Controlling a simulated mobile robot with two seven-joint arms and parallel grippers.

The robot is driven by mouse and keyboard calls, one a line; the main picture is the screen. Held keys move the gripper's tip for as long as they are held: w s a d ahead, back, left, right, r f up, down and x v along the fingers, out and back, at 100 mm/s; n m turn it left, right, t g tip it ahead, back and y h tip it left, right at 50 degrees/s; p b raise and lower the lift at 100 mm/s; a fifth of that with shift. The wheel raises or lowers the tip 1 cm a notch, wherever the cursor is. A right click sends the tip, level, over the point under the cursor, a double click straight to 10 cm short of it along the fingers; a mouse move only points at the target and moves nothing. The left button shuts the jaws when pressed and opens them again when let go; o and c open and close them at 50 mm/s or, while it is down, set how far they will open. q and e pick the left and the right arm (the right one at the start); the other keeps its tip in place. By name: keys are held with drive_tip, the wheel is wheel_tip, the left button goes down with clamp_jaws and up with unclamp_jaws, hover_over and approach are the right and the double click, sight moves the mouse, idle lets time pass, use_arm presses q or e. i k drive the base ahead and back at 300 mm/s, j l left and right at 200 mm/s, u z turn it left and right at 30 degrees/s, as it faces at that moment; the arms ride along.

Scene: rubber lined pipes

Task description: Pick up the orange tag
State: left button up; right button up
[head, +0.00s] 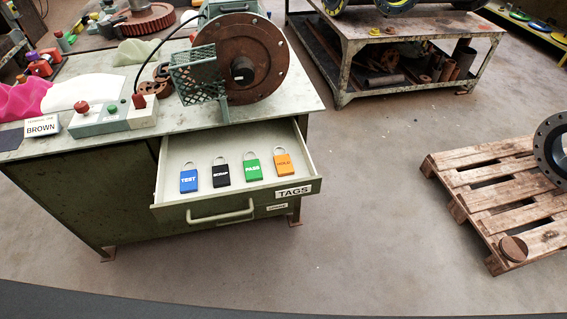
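The orange tag (283,162) lies in the open drawer (177,160) labelled TAGS, at the right end of a row. It has a metal loop at its top and dark lettering that looks like HOLD. To its left lie a green tag (253,170), a black tag (221,176) and a blue tag (188,181), spaced apart. Neither of my grippers is in view.
The drawer juts from a green workbench (80,195) with a handle (221,214) on its front. On the bench top stand a rusty flange (268,55), a mesh guard (196,80) and a control box (108,118). A wooden pallet (500,190) lies right. The floor between is clear.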

sight(284, 165)
drive_tip(key=i+l, duration=0.15)
drive_tip(key=l, duration=0.2)
drive_tip(key=i+l, duration=0.15)
drive_tip(key=l, duration=0.25)
drive_tip(key=i+l, duration=0.15)
drive_tip(key=l, duration=0.2)
drive_tip(key=i+l, duration=0.15)
drive_tip(key=l, duration=0.25)
drive_tip(key=i+l+u, duration=0.1)
drive_tip(key=l, duration=0.25)
drive_tip(key=i, duration=0.05)
